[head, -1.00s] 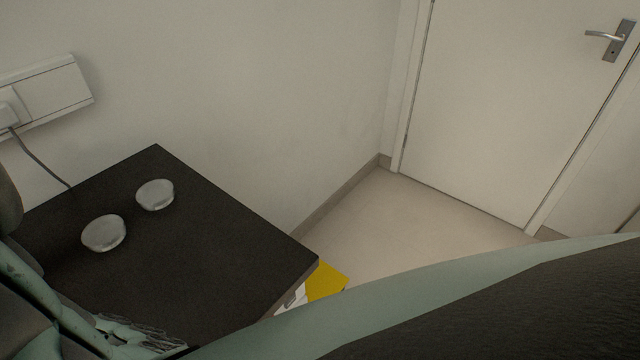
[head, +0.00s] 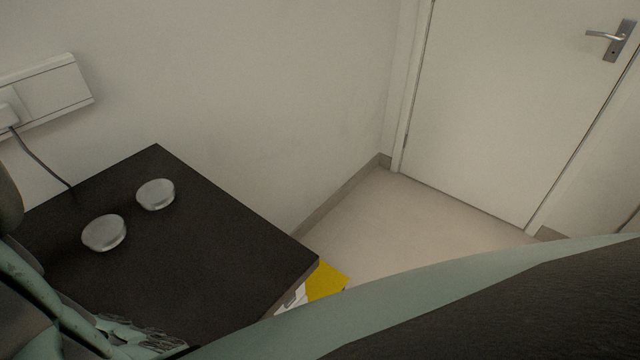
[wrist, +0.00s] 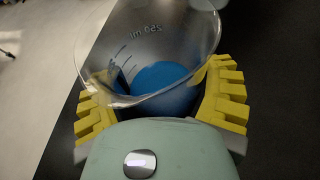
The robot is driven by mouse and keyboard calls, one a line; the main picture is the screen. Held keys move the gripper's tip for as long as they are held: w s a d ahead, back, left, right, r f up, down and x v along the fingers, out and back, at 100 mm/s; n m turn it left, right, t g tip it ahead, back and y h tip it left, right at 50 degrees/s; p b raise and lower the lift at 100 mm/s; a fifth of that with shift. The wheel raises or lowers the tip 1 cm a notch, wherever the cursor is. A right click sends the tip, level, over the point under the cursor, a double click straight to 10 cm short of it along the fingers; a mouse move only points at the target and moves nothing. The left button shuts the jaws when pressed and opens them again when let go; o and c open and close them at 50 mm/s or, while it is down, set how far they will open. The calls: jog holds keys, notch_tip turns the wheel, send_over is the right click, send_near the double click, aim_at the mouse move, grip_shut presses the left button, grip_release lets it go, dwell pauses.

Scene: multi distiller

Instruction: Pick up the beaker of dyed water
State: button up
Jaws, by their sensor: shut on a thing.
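The beaker of dyed water (wrist: 150,38) shows in the wrist view. It is clear glass with volume markings, and blue liquid (wrist: 162,80) lies in its lower part. My gripper (wrist: 160,98) has its yellow ridged fingers on either side of the beaker and is shut on it. Part of the beaker is hidden behind my gripper's body. I cannot tell whether its base touches the surface below. The head view does not show the beaker or the fingers.
A dark worktop (head: 205,240) carries two small round pale dishes, one nearer (head: 104,233) and one farther (head: 155,194). A wall socket (head: 45,92) with a cable is at the left. A yellow object (head: 325,281) is below the worktop's right corner. A closed door (head: 510,100) stands beyond open floor.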

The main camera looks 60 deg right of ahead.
jog(key=shift+r, duration=0.1)
jog(key=shift+r, duration=1.7)
jog(key=s+d, duration=0.1)
jog(key=d, duration=0.1)
jog(key=s+d, duration=0.4)
jog(key=shift+s+r+b, duration=0.2)
jog(key=shift+r+b, duration=0.1)
jog(key=shift+b, duration=0.1)
jog(key=shift+s+d+r+p, duration=0.2)
jog(key=shift+s+d+p, duration=0.3)
jog(key=shift+d+p, duration=0.1)
jog(key=shift+s+d+r+p, duration=0.15)
jog(key=shift+s+d+p, duration=0.35)
jog(key=shift+d, duration=0.1)
jog(key=shift+s+d+p, duration=1.25)
jog(key=shift+s+d, duration=0.3)
jog(key=shift+d, duration=0.05)
